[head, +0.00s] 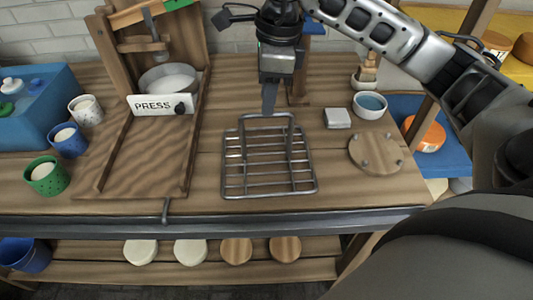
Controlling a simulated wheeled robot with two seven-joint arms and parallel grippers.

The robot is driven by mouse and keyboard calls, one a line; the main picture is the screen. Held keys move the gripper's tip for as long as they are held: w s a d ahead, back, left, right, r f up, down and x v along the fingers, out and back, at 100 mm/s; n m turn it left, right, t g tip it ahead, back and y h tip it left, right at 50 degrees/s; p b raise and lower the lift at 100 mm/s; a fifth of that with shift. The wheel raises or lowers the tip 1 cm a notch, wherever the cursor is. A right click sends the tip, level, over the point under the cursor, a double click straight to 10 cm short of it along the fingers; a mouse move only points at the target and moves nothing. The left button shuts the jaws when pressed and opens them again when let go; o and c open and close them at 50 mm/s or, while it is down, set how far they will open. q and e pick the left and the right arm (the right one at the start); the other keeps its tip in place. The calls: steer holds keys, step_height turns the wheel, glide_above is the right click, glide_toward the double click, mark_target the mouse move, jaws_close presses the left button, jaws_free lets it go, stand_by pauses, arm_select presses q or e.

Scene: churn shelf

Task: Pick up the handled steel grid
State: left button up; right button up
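The handled steel grid (268,181) lies flat on the wooden worktop near its front edge, in the middle of the head view. Its upright wire handle (291,135) rises at the grid's far part. My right gripper (269,108) points down with its fingertips at or just behind the top bar of the handle. The fingers show edge-on as one narrow dark shape, so I cannot tell their gap or whether they touch the bar. My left gripper is not in view.
A wooden press with a "PRESS" sign (144,105) stands left of the grid. Cups (46,177) and a blue bin (36,105) are further left. A round wooden lid (376,154), a white block (338,118) and a bowl (370,105) are to the right.

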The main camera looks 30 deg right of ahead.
steer(key=f, duration=0.3)
steer(key=f+p, duration=0.1)
steer(key=shift+w+d+f, duration=0.2)
steer(key=shift+w+f, duration=0.15)
steer(key=shift+a+f, duration=0.1)
steer(key=shift+f, duration=0.45)
jaws_close()
steer(key=shift+w+r, duration=0.15)
stand_by(0.6)
